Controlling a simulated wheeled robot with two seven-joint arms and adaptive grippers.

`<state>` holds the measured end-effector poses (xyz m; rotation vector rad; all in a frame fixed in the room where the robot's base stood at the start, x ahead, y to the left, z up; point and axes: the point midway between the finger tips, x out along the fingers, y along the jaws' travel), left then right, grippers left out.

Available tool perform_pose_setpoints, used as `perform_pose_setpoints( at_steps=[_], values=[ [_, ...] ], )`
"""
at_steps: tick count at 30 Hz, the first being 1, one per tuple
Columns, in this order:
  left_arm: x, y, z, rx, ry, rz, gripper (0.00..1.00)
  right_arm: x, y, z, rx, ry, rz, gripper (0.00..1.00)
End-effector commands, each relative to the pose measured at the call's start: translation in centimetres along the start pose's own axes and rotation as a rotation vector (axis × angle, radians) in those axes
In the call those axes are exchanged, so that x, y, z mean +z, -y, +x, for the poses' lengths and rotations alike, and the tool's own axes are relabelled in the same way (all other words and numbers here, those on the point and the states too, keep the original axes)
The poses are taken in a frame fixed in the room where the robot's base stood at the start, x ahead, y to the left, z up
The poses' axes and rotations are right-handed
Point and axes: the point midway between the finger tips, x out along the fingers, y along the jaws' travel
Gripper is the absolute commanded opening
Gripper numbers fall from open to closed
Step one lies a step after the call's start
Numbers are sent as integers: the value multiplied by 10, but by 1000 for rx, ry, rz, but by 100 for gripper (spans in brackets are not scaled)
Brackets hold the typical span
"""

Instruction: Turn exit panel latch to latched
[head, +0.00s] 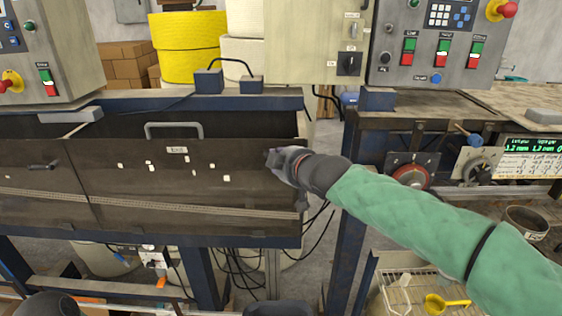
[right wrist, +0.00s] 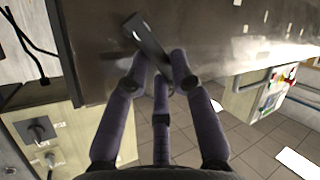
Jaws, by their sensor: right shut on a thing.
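The exit panel (head: 200,210) is a dark brown metal front with an "Exit" label and a grey bar handle (head: 174,130) on top. Its latch (right wrist: 146,38) is a dark flat lever in the right wrist view, slanting across the panel face. My right gripper (right wrist: 158,72) is shut on the latch, with its dark fingers around the lever. In the head view the gripper (head: 277,163) is at the panel's upper right corner and hides most of the latch. Whether the latch is at its latched angle I cannot tell.
A second panel with a latch (head: 43,165) lies to the left. A red dial (head: 410,176) and a handwheel (head: 477,170) are right of my gripper. Cables hang below.

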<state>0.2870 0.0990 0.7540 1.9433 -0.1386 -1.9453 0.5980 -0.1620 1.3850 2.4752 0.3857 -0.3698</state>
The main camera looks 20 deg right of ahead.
Motion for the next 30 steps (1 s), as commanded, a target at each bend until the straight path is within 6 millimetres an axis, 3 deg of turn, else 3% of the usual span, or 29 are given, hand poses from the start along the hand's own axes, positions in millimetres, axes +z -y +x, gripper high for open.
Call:
perform_pose_setpoints(
  at_steps=[9, 30],
  values=[
    [0, 2, 5, 0, 0, 0, 0, -4, 12, 8, -2, 165, -250, 0],
    [0, -5, -13, 0, 0, 0, 0, 0, 29, 19, -1, 463, -693, 0]
  ],
)
